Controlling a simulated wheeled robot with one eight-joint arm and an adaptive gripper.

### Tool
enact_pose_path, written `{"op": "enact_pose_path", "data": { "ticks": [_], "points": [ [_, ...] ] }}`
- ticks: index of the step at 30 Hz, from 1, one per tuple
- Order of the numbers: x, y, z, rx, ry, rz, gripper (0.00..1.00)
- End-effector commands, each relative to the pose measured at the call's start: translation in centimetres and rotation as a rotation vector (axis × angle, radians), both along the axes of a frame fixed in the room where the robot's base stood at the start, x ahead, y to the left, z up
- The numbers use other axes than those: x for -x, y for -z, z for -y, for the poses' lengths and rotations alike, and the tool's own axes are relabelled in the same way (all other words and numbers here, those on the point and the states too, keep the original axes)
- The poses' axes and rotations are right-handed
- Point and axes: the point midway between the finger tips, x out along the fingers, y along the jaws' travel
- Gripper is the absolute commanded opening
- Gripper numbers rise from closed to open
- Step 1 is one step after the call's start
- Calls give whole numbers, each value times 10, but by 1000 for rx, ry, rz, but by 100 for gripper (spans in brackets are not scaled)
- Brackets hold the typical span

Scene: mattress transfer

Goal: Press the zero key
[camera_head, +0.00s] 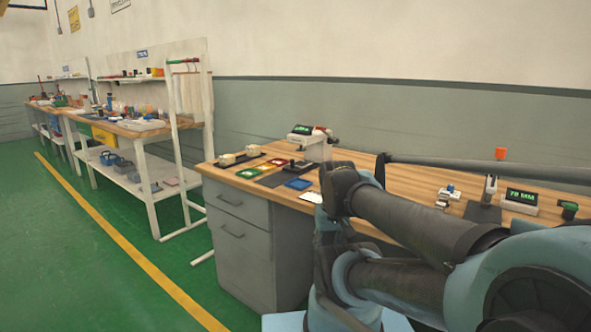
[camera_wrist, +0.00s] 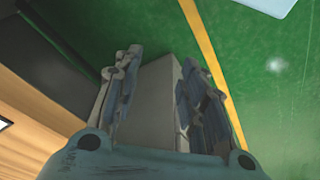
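A device with a lit green display (camera_head: 302,130) stands at the back of the wooden workbench (camera_head: 420,181), left of my arm. A second device with a green-lettered display (camera_head: 520,198) stands at the right of the bench. No zero key can be made out on either; they are too small in the picture. My gripper (camera_wrist: 160,82) shows in the wrist view with its two fingers apart. A pale grey block-like shape shows between and beyond the fingers; I cannot tell its distance. The gripper cannot be made out in the head view, where my arm covers part of the bench.
A grey drawer cabinet (camera_head: 240,240) stands below. A dark bar (camera_head: 480,169) shows above the bench at right. Green floor (camera_head: 90,260) is open at left.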

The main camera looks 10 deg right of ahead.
Motion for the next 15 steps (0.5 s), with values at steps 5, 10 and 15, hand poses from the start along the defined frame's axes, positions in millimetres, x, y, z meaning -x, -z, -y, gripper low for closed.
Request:
{"op": "enact_pose_path", "data": {
  "ticks": [5, 10, 15],
  "points": [
    [-9, 4, 0, 0, 0, -11, 38],
    [-9, 4, 0, 0, 0, -10, 38],
    [-8, 3, 0, 0, 0, -10, 2]
  ]
}}
